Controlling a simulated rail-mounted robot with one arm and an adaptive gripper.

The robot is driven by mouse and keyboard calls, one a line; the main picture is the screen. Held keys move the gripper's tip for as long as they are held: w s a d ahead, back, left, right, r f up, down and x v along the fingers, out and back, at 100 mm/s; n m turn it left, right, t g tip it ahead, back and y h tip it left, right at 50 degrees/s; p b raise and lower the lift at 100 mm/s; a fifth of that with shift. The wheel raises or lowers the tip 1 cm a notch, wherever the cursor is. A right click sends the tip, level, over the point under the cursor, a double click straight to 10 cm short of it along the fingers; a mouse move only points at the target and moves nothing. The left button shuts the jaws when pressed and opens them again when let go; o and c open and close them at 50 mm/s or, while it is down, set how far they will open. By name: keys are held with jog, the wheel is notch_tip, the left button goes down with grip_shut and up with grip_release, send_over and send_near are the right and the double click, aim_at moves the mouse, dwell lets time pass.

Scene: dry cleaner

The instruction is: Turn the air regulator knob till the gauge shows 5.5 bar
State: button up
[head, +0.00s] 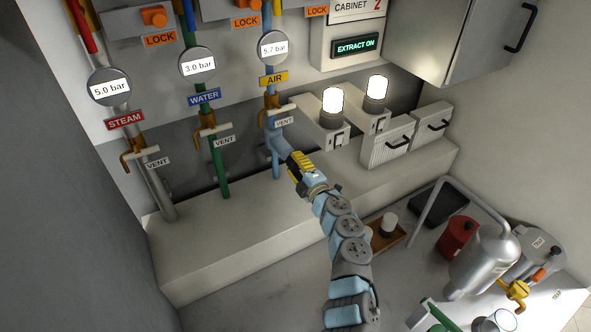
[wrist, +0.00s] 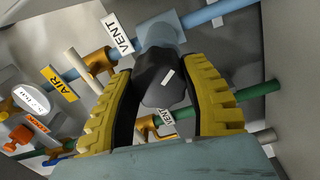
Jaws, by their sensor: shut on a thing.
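The air gauge (head: 272,48) reads 5.7 bar in the head view, above the yellow AIR label (head: 274,79). The gauge also shows at the left of the wrist view (wrist: 31,100), too small and tilted to read. The regulator knob (wrist: 158,80) is dark grey with a white mark, at the end of the blue air fitting (wrist: 160,36). My gripper (head: 290,158) is at the lower part of the air line. Its yellow-padded fingers are shut on the knob, one on each side. In the head view my gripper hides the knob.
The steam gauge (head: 109,87) reads 5.0 bar and the water gauge (head: 198,65) reads 3.0 bar. The air vent valve (head: 275,111) is just above my gripper. Two lit lamps (head: 332,104) (head: 377,92) stand to the right. The ledge (head: 230,235) below is clear.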

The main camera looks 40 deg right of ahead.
jog(key=shift+a+n+b, duration=0.1)
jog(key=shift+n+b, duration=0.2)
jog(key=shift+n, duration=0.2)
jog(key=shift+f, duration=0.1)
jog(key=o, duration=1.2)
jog(key=shift+w, duration=0.1)
jog(key=shift+s, duration=0.2)
